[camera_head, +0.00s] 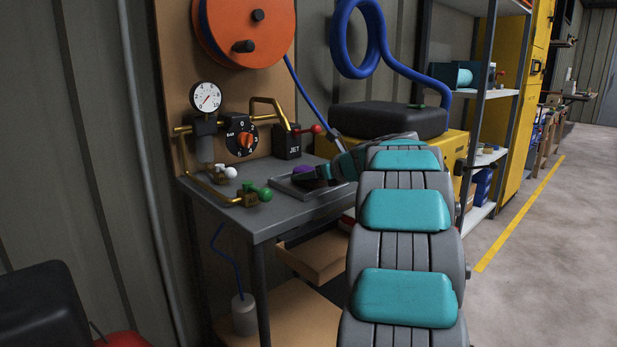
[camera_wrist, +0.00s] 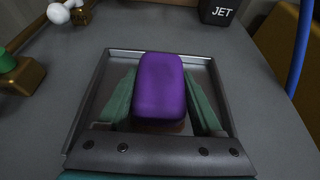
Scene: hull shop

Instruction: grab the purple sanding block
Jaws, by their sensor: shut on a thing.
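The purple sanding block (camera_wrist: 160,88) is in the middle of the wrist view, with a brown underside showing at its near end. My gripper (camera_wrist: 161,98) has one teal finger on each side of the block and is shut on it. The block is over a shallow grey metal tray (camera_wrist: 198,55); I cannot tell whether it still touches the tray floor. In the head view a small part of the purple block (camera_head: 304,173) shows beside my gripper (camera_head: 318,174) at the tray on the grey bench. My arm hides part of the bench's right side.
Left of the tray are brass valves with a white knob (camera_head: 230,172) and a green knob (camera_head: 266,194). A black JET box (camera_head: 287,141) with a red lever stands behind the tray. A yellow cabinet (camera_head: 455,150) with a black top is at the right. Open floor lies further right.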

